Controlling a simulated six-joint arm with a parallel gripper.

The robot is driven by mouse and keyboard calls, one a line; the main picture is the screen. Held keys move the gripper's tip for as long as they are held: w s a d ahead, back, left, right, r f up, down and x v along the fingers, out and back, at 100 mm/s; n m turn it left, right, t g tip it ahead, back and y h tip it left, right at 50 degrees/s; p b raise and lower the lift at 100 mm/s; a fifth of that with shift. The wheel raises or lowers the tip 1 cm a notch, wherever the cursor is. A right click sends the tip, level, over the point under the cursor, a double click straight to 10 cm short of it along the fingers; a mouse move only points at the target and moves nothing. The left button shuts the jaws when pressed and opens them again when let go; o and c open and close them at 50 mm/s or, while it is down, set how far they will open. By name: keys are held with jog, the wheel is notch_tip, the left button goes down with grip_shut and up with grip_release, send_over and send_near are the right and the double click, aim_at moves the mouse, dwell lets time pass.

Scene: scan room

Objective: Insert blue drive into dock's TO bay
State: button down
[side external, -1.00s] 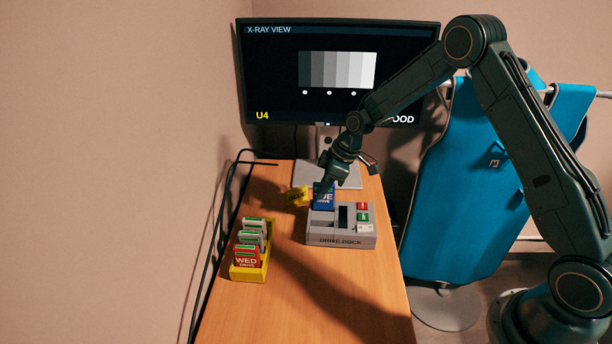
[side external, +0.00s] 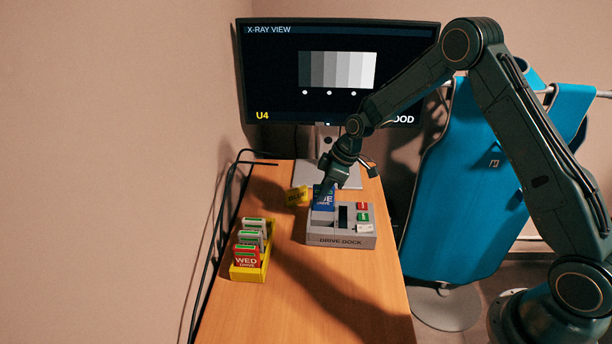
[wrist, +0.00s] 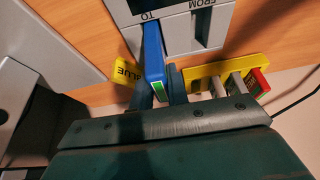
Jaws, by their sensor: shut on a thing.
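The blue drive (side external: 323,199) stands upright at the back left of the grey drive dock (side external: 340,240). In the wrist view the blue drive (wrist: 153,50) lines up with the dock's TO label, beside the FROM slot on the dock (wrist: 182,38). Its lower end meets or overlaps the dock there; I cannot tell how deep it sits. My gripper (side external: 328,184) is above the dock, shut on the drive's upper end. In the wrist view my gripper's fingers (wrist: 162,88) flank the drive's green-marked end.
A yellow rack (side external: 249,272) with several drives, a red one in front, stands left of the dock. A yellow BLUE tag (side external: 297,196) is beside the blue drive. The monitor (side external: 338,75) is behind. The front of the wooden table (side external: 300,310) is clear.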

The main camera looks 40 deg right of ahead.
jog(key=shift+f, duration=0.95)
dwell(1.0)
jog(key=c, duration=1.1)
grip_release()
jog(key=shift+r, duration=0.1)
jog(key=shift+r, duration=3.4)
